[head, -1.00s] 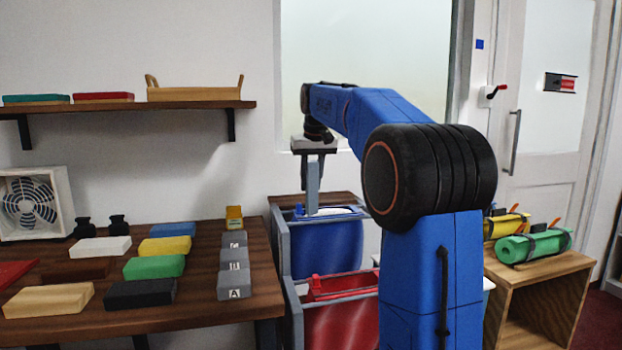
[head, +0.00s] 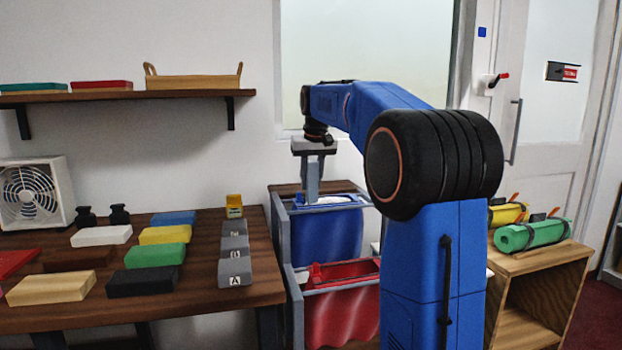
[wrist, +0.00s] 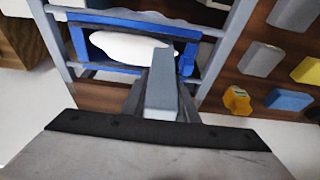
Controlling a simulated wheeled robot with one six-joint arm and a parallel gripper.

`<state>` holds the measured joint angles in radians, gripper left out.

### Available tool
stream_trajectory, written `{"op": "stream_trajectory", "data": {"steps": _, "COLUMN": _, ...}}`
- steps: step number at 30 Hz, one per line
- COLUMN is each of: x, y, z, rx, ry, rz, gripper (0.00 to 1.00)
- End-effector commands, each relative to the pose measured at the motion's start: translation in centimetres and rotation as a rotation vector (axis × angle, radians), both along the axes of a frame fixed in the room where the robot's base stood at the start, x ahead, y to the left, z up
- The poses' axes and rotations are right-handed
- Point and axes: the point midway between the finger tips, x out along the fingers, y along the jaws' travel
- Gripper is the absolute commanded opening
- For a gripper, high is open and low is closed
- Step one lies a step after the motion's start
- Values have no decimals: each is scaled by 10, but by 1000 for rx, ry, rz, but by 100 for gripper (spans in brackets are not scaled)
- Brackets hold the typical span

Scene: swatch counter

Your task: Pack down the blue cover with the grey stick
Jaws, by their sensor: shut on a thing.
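My gripper (head: 313,152) is shut on the grey stick (head: 312,182), which points down over the blue bag (head: 326,238) hung in a grey frame. In the wrist view, the stick (wrist: 162,82) runs from my gripper toward the opening with the blue rim (wrist: 88,50). A white, rounded mass (wrist: 125,47) lies in that opening, and the stick's tip overlaps its near right edge. In the head view, the stick's lower end meets the bag's mouth. I cannot tell whether the tip touches the contents. No separate blue cover can be made out.
A red bag (head: 342,318) hangs in front of the blue one. The wooden table (head: 205,292) at left holds coloured blocks and grey lettered blocks (head: 235,272). A wooden stand (head: 545,262) at right bears green and yellow rolls. The grey frame (head: 283,235) surrounds the bags closely.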

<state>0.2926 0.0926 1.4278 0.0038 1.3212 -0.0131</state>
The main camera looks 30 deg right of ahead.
Motion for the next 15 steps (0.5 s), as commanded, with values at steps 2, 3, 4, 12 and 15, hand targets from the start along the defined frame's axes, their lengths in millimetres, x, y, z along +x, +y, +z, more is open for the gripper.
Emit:
{"op": "stream_trajectory", "data": {"steps": 2, "x": 0, "y": 0, "z": -3, "rx": 0, "ry": 0, "rz": 0, "gripper": 9}}
{"op": "stream_trajectory", "data": {"steps": 3, "x": 0, "y": 0, "z": -4, "rx": 0, "ry": 0, "rz": 0, "gripper": 9}}
{"op": "stream_trajectory", "data": {"steps": 4, "x": 0, "y": 0, "z": -6, "rx": 0, "ry": 0, "rz": 0, "gripper": 9}}
{"op": "stream_trajectory", "data": {"steps": 12, "x": 0, "y": 0, "z": -9, "rx": 0, "ry": 0, "rz": 0, "gripper": 9}}
{"op": "stream_trajectory", "data": {"steps": 15, "x": 0, "y": 0, "z": -9, "rx": 0, "ry": 0, "rz": 0, "gripper": 9}}
